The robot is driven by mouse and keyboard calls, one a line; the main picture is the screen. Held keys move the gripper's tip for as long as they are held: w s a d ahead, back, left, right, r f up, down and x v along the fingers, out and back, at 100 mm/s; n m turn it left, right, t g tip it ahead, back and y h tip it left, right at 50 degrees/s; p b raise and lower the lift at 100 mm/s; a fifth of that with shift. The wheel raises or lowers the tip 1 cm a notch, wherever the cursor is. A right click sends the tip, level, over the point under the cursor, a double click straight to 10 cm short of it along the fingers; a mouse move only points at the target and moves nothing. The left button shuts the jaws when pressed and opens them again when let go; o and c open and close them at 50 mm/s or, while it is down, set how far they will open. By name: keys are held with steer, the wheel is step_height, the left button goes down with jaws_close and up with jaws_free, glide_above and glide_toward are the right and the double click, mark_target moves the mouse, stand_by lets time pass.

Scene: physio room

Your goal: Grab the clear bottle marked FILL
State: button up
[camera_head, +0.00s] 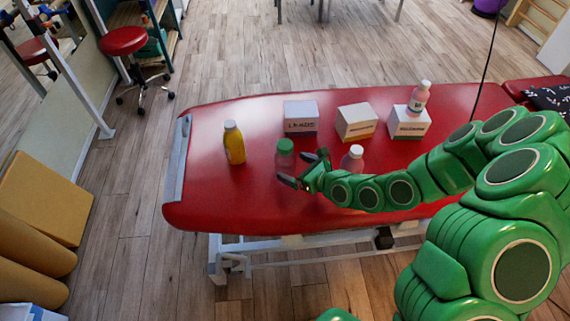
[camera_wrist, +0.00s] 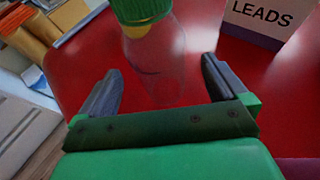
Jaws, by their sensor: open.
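A clear bottle with a green cap (camera_head: 285,158) stands upright on the red treatment table (camera_head: 205,195). In the wrist view the clear bottle (camera_wrist: 156,62) is just ahead of my gripper, its base between the fingertips or slightly beyond them. Dark marks show on it, but I cannot read FILL. My gripper (camera_head: 304,168) is open and empty, close on the bottle's right side in the head view. The fingers (camera_wrist: 160,68) show apart in the wrist view; I cannot tell whether either touches the bottle.
A white-capped clear bottle (camera_head: 352,161) stands partly hidden behind my arm. A yellow bottle (camera_head: 234,145) stands left. Behind are a LEADS box (camera_head: 300,120), a second box (camera_head: 355,122) and a third (camera_head: 408,125) bearing a pinkish bottle (camera_head: 419,99). The table's left end is clear.

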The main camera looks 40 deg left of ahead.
mark_target(293, 167)
steer(key=shift+x, duration=2.4)
steer(key=c, duration=1.1)
steer(key=shift+o, duration=0.2)
steer(key=shift+r, duration=0.2)
